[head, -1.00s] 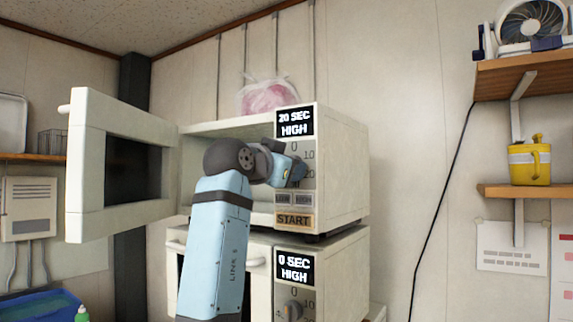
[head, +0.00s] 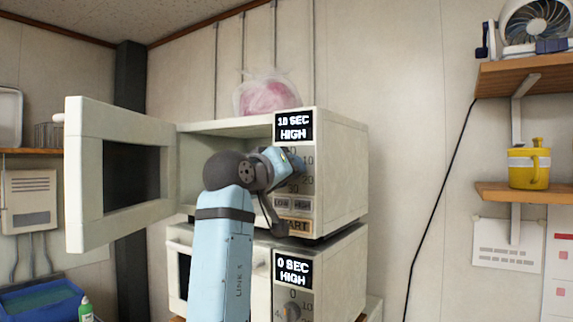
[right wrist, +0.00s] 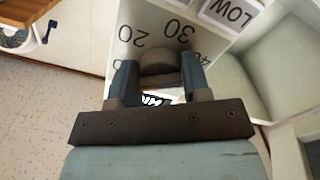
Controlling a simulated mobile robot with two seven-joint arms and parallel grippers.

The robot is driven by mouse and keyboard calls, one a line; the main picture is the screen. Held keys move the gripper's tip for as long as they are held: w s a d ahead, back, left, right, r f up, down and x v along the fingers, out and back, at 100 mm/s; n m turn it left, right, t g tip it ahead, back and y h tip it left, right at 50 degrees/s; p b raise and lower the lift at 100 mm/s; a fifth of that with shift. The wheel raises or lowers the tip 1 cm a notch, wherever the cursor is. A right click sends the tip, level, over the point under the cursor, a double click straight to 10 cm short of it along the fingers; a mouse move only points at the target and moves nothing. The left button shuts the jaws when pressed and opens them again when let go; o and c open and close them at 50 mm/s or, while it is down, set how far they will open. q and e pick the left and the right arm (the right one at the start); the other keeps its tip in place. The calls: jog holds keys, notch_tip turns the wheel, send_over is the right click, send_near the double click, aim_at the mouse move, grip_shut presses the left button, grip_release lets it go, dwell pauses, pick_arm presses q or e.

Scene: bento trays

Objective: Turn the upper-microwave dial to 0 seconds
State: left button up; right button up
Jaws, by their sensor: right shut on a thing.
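The upper microwave (head: 340,170) has its door (head: 85,180) swung open to the left. Its display (head: 294,126) reads 10 SEC HIGH. My right gripper (right wrist: 160,80) is shut on the upper-microwave dial (right wrist: 158,62), with one finger on each side of it in the right wrist view. The numbers 20 and 30 show on the panel around the dial. In the head view my right arm comes up from below and hides the dial and part of the START button (head: 298,226). My left gripper is not in view.
The lower microwave (head: 345,270) stands under the upper one, its display (head: 293,268) reading 0 SEC HIGH. A pink bag (head: 268,96) lies on top.

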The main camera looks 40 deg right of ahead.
jog(key=n+p, duration=0.1)
jog(key=n, duration=0.1)
jog(key=n+p, duration=0.1)
jog(key=shift+r+n, duration=0.2)
jog(key=shift+n, duration=0.2)
jog(key=n+p, duration=0.1)
jog(key=n, duration=0.1)
jog(key=shift+n, duration=0.4)
jog(key=n, duration=0.2)
jog(key=shift+n+p, duration=0.4)
jog(key=shift+n, duration=0.9)
jog(key=o, duration=0.9)
